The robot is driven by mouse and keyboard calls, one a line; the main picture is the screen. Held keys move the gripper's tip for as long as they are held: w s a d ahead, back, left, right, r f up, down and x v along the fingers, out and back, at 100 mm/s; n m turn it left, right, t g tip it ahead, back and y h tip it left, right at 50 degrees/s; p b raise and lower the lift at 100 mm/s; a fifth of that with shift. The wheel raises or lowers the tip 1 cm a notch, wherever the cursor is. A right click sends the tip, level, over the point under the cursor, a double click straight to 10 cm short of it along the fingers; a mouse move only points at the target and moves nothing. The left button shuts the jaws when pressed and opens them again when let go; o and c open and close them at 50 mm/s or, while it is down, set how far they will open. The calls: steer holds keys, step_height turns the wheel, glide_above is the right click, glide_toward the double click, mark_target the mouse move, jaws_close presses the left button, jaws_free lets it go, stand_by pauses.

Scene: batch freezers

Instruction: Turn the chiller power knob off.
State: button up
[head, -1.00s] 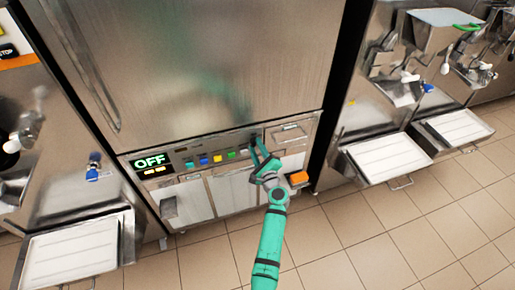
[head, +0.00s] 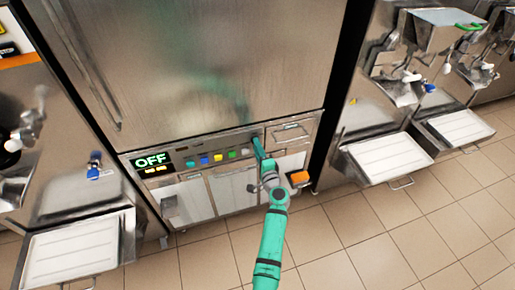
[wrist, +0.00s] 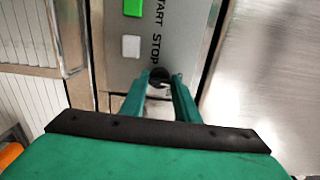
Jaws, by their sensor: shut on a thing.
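The chiller's control strip (head: 177,160) runs along the lower front of the tall steel cabinet. Its display (head: 151,161) reads OFF in green, with smaller yellow text below. The small dark power knob (wrist: 159,74) is at the strip's right end, beside the STOP lettering in the wrist view. My green gripper (wrist: 160,80) is shut on the knob, one finger on each side of it. In the head view my gripper (head: 259,148) reaches the strip's right end and hides the knob. The knob's pointer direction cannot be made out.
Coloured buttons (head: 217,158) lie left of my gripper; a green (wrist: 133,7) and a white button (wrist: 131,46) show in the wrist view. An orange block (head: 299,177) is right of my wrist. Machines with trays (head: 388,158) stand either side. The tiled floor (head: 330,240) is clear.

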steer(key=shift+w+d+r, duration=0.15)
steer(key=shift+d, duration=0.3)
steer(key=o, duration=1)
steer(key=shift+a, duration=0.1)
steer(key=shift+o, duration=0.2)
steer(key=shift+a, duration=0.25)
steer(key=v, duration=1.1)
